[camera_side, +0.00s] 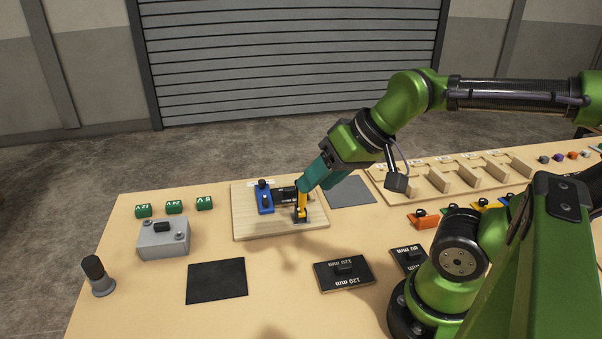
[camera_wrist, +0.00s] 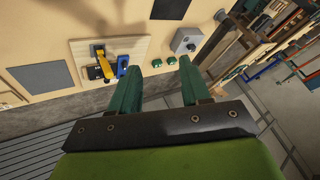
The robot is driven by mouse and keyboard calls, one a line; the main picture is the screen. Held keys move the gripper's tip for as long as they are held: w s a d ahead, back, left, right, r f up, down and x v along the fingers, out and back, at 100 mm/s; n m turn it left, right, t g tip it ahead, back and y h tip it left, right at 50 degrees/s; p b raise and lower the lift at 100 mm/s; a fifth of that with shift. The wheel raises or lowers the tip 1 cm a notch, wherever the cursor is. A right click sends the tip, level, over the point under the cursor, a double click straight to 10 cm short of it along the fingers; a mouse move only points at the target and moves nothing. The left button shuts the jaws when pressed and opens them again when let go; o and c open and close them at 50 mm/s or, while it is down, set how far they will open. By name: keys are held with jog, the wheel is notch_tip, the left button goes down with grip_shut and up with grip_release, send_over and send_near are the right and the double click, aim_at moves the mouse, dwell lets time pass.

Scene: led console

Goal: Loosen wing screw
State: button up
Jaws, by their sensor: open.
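A wooden board (camera_side: 245,223) on the table carries a small fixture. It has a blue block (camera_side: 265,199) with a black knob, a dark cylindrical part (camera_side: 286,193) and an upright yellow piece (camera_side: 301,206) on a dark base. The wing screw is too small to pick out for sure. In the wrist view the yellow piece (camera_wrist: 106,66) and blue block (camera_wrist: 123,64) lie left of the fingers. My gripper (camera_wrist: 158,66) is open and empty between its green fingers. In the side view my gripper (camera_side: 306,186) overlaps the top of the yellow piece; contact cannot be told.
A black-topped post (camera_side: 98,274) is at the far left. A wooden slotted rack (camera_side: 440,180) is right.

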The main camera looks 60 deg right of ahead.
jog(key=shift+o, duration=0.3)
jog(key=shift+o, duration=1.3)
jog(key=shift+f, duration=0.15)
jog(key=shift+o, duration=0.4)
jog(key=w+d+f+m+g, duration=0.1)
jog(key=w+d+m+g, duration=0.1)
jog(key=w, duration=0.5)
jog(key=shift+d+h, duration=0.3)
jog(key=shift+d, duration=0.25)
jog(key=m+g+h, duration=0.1)
jog(key=m+g, duration=0.4)
jog(key=m, duration=1.6)
send_over(266, 199)
notch_tip(266, 199, down, 4)
notch_tip(266, 199, down, 16)
jog(key=shift+w, duration=0.1)
